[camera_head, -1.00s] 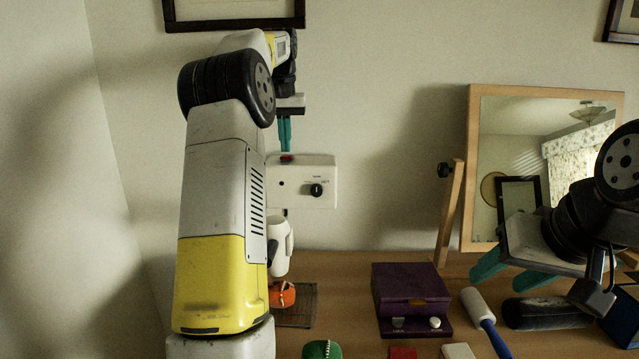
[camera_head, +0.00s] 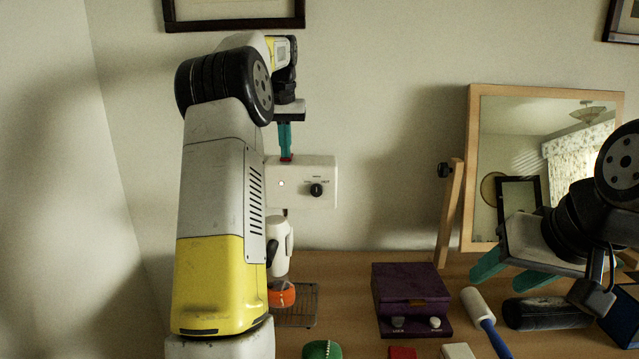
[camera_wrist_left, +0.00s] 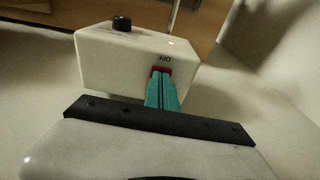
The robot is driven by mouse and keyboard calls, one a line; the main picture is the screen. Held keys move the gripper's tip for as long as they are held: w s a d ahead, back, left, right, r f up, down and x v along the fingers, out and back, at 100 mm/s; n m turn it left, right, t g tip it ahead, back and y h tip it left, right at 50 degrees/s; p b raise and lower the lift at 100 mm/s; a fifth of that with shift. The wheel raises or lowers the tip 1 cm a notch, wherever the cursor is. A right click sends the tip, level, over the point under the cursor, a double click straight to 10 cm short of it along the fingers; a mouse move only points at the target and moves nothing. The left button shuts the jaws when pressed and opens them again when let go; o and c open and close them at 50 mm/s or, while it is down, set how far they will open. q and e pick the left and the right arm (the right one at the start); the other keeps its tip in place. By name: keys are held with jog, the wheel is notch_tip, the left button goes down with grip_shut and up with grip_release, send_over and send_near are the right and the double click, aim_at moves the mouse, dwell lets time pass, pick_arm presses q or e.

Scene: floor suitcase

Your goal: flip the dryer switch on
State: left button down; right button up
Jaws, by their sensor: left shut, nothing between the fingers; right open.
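The white dryer box (camera_head: 325,172) is on the wall, with a black knob on its face. It also shows in the left wrist view (camera_wrist_left: 105,62). Its small red switch (camera_head: 286,159) is at the top edge and also shows in the left wrist view (camera_wrist_left: 165,70), beside an "OFF" label. My left gripper (camera_head: 285,151) is shut and empty, its fingertips at the switch and seemingly touching it; they partly hide it. A small light (camera_head: 281,184) on the box face is bright. My right gripper (camera_head: 506,275) is open and empty at the right, away from the box.
A white dryer-like body (camera_head: 281,238) hangs below the box, above an orange item (camera_head: 282,295) and wire rack (camera_head: 304,312).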

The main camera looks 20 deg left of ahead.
pick_arm(q)
jog(key=shift+r, duration=3.45)
jog(key=s+d+r+m+t+h, duration=0.1)
jog(key=s+d+r+m+t, duration=0.1)
jog(key=s+d, duration=1)
jog(key=s+d+f+t, duration=0.1)
jog(key=s+d+f, duration=0.2)
jog(key=s+f, duration=0.5)
jog(key=s+d+f+m+t+h, duration=0.1)
jog(key=s+d+f, duration=0.2)
jog(key=s+f, duration=0.5)
jog(key=s, duration=0.5)
jog(key=shift+s+m+h, duration=0.3)
jog(key=shift+s, duration=0.05)
